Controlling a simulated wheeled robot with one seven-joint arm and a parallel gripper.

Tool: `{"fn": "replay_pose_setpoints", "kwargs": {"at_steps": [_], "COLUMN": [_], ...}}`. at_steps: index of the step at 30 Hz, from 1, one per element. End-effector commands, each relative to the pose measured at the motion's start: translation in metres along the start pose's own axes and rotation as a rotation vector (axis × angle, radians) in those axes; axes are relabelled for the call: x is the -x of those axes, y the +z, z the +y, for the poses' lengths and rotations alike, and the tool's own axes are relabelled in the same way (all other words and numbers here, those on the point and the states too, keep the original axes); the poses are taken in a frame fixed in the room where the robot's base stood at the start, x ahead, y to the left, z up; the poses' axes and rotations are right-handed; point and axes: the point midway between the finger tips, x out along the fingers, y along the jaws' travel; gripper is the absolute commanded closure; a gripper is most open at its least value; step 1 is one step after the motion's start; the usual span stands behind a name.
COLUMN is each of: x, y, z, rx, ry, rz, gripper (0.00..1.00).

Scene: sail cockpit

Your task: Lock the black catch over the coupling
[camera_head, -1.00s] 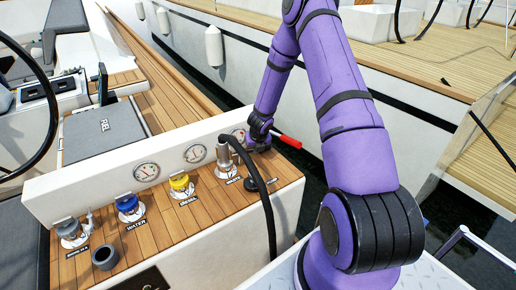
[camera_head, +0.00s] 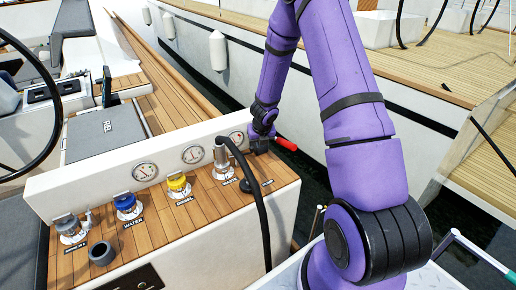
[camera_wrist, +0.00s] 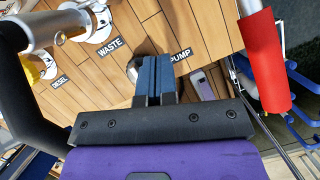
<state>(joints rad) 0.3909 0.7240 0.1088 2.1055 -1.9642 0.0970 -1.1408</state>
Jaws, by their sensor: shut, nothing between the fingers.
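The metal coupling (camera_head: 222,160) stands upright on the wooden panel at the WASTE label, with a black hose (camera_head: 262,215) curving from its top. In the wrist view the coupling (camera_wrist: 45,28) lies at the upper left, with a small ring beside it and the black hose (camera_wrist: 20,105) along the left edge. I cannot clearly make out the black catch. My gripper (camera_head: 262,146) is behind and right of the coupling, apart from it. In the wrist view its blue fingers (camera_wrist: 157,62) are together and empty, over the panel between the WASTE and PUMP labels. They partly hide a round metal fitting (camera_wrist: 131,72).
A red handle (camera_head: 286,144) sticks out right of my gripper; in the wrist view the red handle (camera_wrist: 265,60) is at the right. A black round part (camera_head: 248,185) sits beside the hose. Yellow (camera_head: 178,184) and blue (camera_head: 127,205) capped fittings and a grey cup (camera_head: 102,252) stand left.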

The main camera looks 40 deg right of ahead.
Motion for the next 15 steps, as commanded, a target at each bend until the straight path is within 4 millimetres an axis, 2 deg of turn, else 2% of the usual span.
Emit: {"fn": "replay_pose_setpoints", "kwargs": {"at_steps": [6,15], "x": [0.016,0.019], "y": [0.000,0.000], "z": [-0.001,-0.002], "rx": [0.001,0.000], "ry": [0.000,0.001], "rz": [0.000,0.000], "gripper": [1.00,1.00]}}
